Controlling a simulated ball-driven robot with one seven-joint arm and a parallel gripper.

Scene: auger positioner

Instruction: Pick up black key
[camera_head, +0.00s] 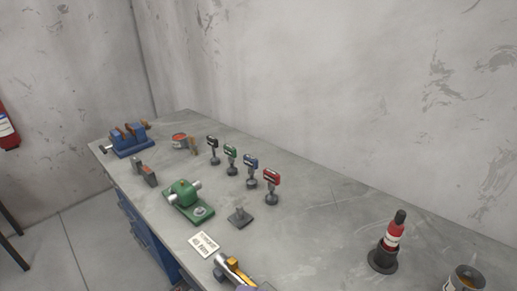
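The black key (213,143) stands upright on the grey workbench (320,215), at the far end of a row of similar keys. A green key (230,152), a blue key (251,163) and a red key (271,178) follow it towards the lower right. Each has a coloured head on a grey stem with a round foot.
A blue vise (131,139) and a red round item (180,140) lie beyond the keys. A green machine (184,196), a dark stand (240,217) and a white card (204,244) are nearer. A red-and-black bottle (392,235) stands right. The wall borders the bench.

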